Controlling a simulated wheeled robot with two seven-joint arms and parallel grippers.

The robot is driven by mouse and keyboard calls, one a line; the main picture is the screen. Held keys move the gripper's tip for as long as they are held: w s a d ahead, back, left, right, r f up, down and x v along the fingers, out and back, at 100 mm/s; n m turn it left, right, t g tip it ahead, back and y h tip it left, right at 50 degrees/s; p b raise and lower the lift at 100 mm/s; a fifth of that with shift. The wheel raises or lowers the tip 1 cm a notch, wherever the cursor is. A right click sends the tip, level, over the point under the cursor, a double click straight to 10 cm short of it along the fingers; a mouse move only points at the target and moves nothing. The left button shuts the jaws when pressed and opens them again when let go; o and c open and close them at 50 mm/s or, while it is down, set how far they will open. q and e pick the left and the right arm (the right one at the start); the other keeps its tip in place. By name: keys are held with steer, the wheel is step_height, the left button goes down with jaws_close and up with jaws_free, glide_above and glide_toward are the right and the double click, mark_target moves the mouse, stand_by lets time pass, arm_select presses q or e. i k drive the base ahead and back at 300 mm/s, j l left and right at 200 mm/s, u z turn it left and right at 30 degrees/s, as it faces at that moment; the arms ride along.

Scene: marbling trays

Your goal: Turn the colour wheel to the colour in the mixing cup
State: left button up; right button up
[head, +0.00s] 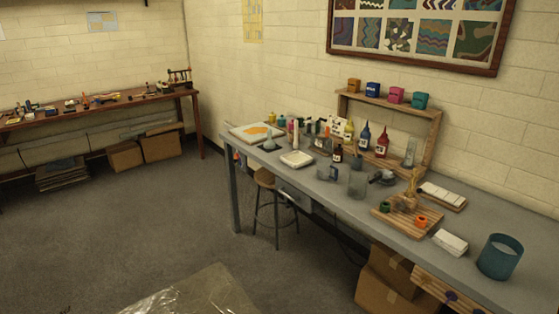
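I cannot pick out a colour wheel for certain. A small white card with dark marks (338,127) stands among bottles on the grey workbench (470,215), but it is too small to read. Two greyish clear cups stand near the bench's middle: a larger one (357,184) and a smaller one (323,169). I cannot tell which, if either, is the mixing cup, nor any colour inside. A large teal container (499,257) stands at the bench's near right end. Neither of my grippers is in view.
A white tray with an orange patch (243,134) lies at the bench's far end. A wooden shelf (436,130) holds several coloured tubs. A wooden board (390,213) carries small orange and green pots. A stool (265,178) and cardboard boxes (380,292) stand below.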

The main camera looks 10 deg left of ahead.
mark_target(238, 160)
steer(key=i+j+z, duration=0.45)
steer(key=j+z, duration=0.2)
steer(key=j, duration=0.2)
steer(key=i+j+z, duration=0.2)
steer(key=j, duration=0.15)
steer(key=j+z, duration=0.25)
steer(key=i+j, duration=0.05)
steer(key=j, duration=0.05)
